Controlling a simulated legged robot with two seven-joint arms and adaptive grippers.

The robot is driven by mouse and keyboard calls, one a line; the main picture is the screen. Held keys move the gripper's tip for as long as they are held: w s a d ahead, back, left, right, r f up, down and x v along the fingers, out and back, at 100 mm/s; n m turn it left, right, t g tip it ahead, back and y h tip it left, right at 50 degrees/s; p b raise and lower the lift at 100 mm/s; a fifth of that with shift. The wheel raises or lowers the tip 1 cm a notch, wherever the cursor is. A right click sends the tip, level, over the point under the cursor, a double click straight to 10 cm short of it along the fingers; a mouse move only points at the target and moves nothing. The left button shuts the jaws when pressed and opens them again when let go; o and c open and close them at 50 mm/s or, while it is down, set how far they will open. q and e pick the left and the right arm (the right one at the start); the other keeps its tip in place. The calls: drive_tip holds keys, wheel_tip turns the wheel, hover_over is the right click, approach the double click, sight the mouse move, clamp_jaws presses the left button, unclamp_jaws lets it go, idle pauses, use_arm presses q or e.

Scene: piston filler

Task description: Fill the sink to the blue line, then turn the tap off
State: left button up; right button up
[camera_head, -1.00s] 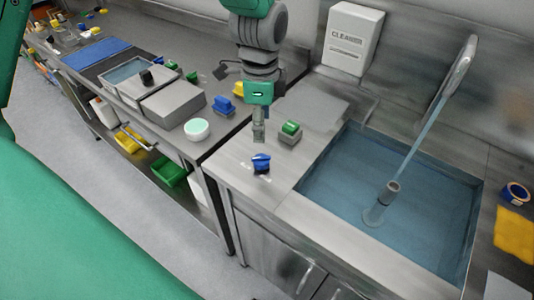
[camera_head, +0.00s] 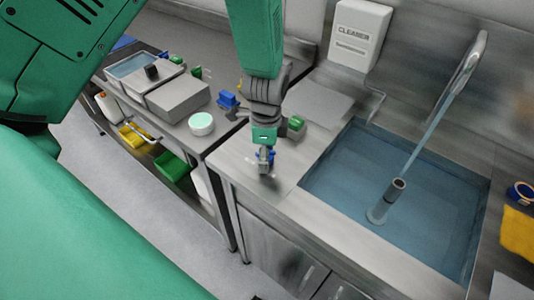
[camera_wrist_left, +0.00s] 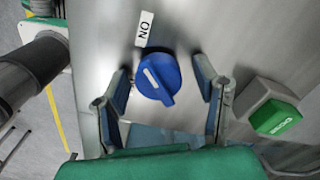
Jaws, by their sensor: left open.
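The sink (camera_head: 340,185) holds blue-tinted water, with a stream running from the tap spout (camera_head: 470,62). A grey standpipe (camera_head: 385,203) stands in it. I cannot make out the blue line. The blue tap knob (camera_wrist_left: 157,78) sits on the counter, with a white "ON" label (camera_wrist_left: 145,28) beside it in the left wrist view. My left gripper (camera_head: 266,165) is over the knob and partly hides it in the head view. Its open fingers (camera_wrist_left: 167,92) stand on either side of the knob, apart from it. My right gripper is not in view.
A grey block with a green top (camera_wrist_left: 275,117) stands close to the right of the left gripper. A cleaner dispenser (camera_head: 358,35) hangs on the wall. A blue tape roll (camera_head: 520,194) and yellow cloth (camera_head: 517,232) lie right of the sink.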

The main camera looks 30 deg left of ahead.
use_arm(q)
drive_tip(key=c, duration=1.2)
drive_tip(key=shift+o, duration=0.2)
drive_tip(key=shift+r, duration=0.1)
drive_tip(key=shift+r+n+p, duration=0.1)
drive_tip(key=shift+n+p, duration=1.2)
drive_tip(key=shift+n, duration=0.3)
drive_tip(key=n+p, duration=0.2)
drive_tip(key=n, duration=0.2)
drive_tip(key=shift+w+n, duration=0.1)
drive_tip(key=shift+n, duration=0.2)
drive_tip(key=n+p, duration=0.2)
drive_tip(key=n, duration=0.3)
drive_tip(key=shift+p, duration=0.35)
drive_tip(key=n+p, duration=0.1)
drive_tip(key=n, duration=0.4)
drive_tip(key=shift+a, duration=0.1)
drive_tip(key=shift+w+n, duration=0.1)
drive_tip(key=shift+n, duration=0.2)
